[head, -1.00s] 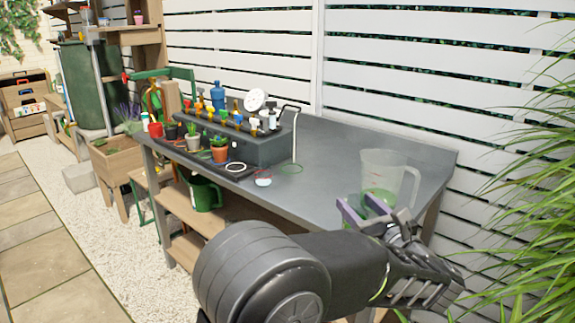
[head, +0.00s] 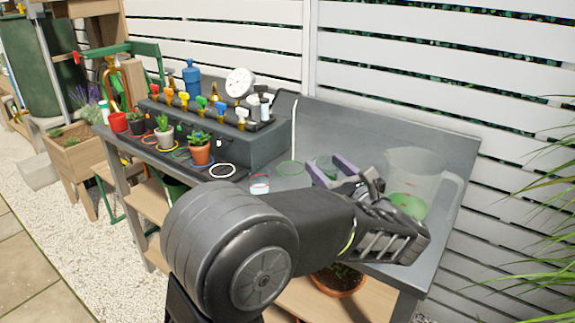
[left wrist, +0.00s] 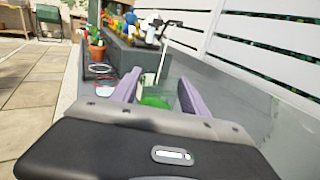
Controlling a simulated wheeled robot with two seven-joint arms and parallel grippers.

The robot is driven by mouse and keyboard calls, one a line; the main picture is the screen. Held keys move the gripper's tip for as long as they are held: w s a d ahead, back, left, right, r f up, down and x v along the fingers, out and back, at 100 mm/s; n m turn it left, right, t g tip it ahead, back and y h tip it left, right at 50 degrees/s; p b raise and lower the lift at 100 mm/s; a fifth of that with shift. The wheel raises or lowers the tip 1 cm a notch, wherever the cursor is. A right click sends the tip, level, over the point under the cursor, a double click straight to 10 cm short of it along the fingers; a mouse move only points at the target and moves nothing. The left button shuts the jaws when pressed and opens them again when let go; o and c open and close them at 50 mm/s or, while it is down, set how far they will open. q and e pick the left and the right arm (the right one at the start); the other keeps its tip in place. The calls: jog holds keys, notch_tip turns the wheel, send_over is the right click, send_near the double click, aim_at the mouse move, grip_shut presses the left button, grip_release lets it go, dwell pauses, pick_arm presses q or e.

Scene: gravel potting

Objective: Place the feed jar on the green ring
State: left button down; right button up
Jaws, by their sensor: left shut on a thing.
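My left gripper (head: 333,174) is shut on a small clear jar, which I take to be the feed jar (head: 325,163), and holds it above the grey bench. In the left wrist view the jar (left wrist: 158,97) shows between the purple fingers, with green inside or behind it. Its base is hidden by the fingers and palm. My right gripper is not in view.
A clear jug (head: 412,165) with green in its bottom stands right of my gripper. A white ring (head: 222,164) lies near the front edge.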

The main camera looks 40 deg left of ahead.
pick_arm(q)
jog(key=shift+x, duration=0.85)
jog(key=p+x, duration=0.2)
jog(key=x, duration=1.4)
jog(key=shift+a+p, duration=0.15)
jog(key=shift+p, duration=0.15)
jog(key=shift+f, duration=1.8)
